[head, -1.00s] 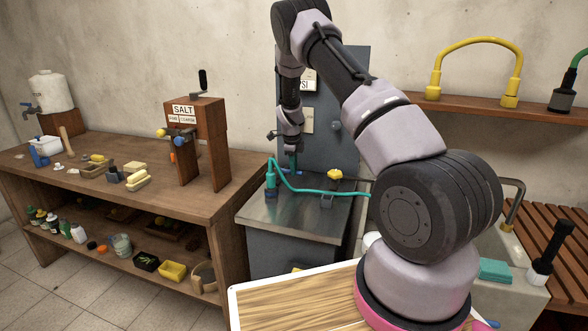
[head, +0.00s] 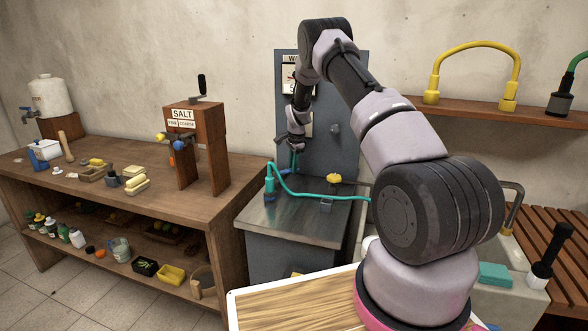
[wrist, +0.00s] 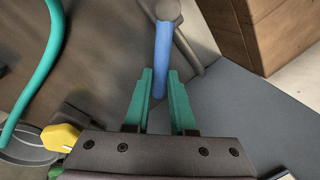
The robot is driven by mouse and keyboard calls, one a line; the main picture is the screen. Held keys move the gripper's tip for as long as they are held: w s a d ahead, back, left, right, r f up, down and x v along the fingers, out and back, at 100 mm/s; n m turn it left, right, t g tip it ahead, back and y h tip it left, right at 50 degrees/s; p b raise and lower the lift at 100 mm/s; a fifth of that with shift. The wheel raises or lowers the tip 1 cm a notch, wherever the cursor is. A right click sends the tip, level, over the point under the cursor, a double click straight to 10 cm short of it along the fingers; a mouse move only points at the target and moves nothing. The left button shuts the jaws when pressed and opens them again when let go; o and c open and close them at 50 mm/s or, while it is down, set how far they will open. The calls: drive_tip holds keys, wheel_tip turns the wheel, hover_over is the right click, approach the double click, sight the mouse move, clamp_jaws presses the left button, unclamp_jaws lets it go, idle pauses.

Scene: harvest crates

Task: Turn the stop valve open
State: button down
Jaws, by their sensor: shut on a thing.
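The stop valve's blue lever handle (wrist: 163,50) shows in the wrist view, running down from a round grey hub (wrist: 167,10). My gripper (wrist: 160,84) has its two green fingers on either side of the lower part of this handle and is shut on it. In the head view my gripper (head: 294,160) is low in front of the grey upright panel (head: 335,155), above the back of the metal-topped cabinet (head: 290,222). The valve is too small and too covered by my arm to make out in the head view.
The wooden bench (head: 110,190) with a salt dispenser (head: 205,140) is to the left. A sink (head: 512,265) is at the right.

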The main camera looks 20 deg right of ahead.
drive_tip(key=shift+w+a+n+y, duration=0.25)
drive_tip(key=shift+w+n, duration=0.4)
drive_tip(key=shift+n, duration=0.4)
drive_tip(key=shift+w+a+n+y, duration=0.2)
drive_tip(key=shift+w+n, duration=0.4)
drive_tip(key=shift+n, duration=0.45)
drive_tip(key=c, duration=0.8)
unclamp_jaws()
drive_tip(key=shift+o, duration=0.2)
